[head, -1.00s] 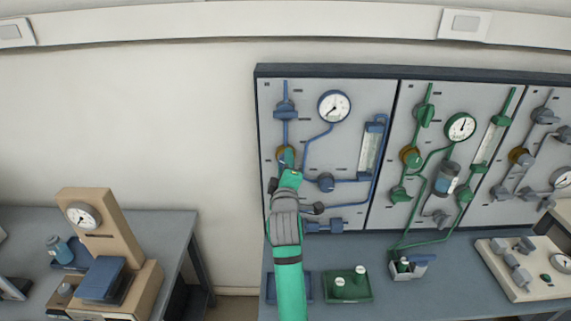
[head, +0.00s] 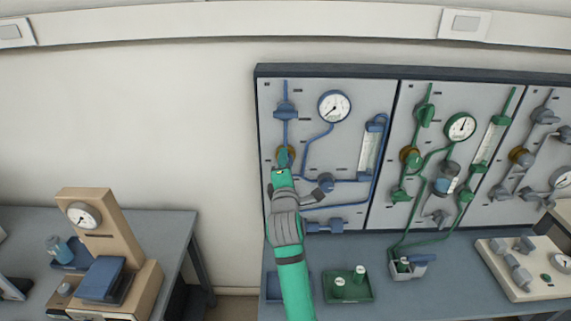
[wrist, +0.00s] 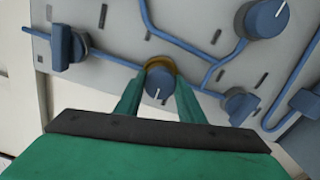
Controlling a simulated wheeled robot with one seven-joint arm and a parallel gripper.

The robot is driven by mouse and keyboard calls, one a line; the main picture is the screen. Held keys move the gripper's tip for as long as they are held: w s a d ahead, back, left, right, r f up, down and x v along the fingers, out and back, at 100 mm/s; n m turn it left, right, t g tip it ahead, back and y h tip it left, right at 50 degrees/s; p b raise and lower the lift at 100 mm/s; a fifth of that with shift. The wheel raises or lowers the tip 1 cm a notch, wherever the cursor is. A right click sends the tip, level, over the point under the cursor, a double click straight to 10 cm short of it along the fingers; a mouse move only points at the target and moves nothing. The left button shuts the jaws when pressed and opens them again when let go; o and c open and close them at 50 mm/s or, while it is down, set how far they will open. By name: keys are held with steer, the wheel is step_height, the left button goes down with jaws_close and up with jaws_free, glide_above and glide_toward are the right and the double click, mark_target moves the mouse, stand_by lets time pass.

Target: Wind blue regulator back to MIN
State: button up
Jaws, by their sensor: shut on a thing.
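The blue regulator (wrist: 158,86) is a round blue knob with a white mark line on a brass collar. It sits between the two green fingers of my gripper (wrist: 159,82) in the wrist view, and the fingers are shut on its sides. The knob's white line points down in that view. In the head view, the brass collar (head: 294,153) shows at the left of the blue panel, and my gripper (head: 283,160) hides most of the knob. The panel's gauge (head: 334,106) has its needle toward the lower left. I cannot read the MIN mark.
Blue pipes and several valves surround the regulator, including a blue valve (wrist: 62,45) and a round blue knob (wrist: 266,18) nearby. A green-piped panel (head: 432,155) stands to the right. A green tray (head: 365,290) with bottles is on the bench below.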

steer(key=shift+f, duration=0.15)
steer(key=o, duration=1)
steer(key=shift+o, duration=0.2)
steer(key=shift+s, duration=0.1)
steer(key=s, duration=1)
steer(key=shift+s, duration=0.35)
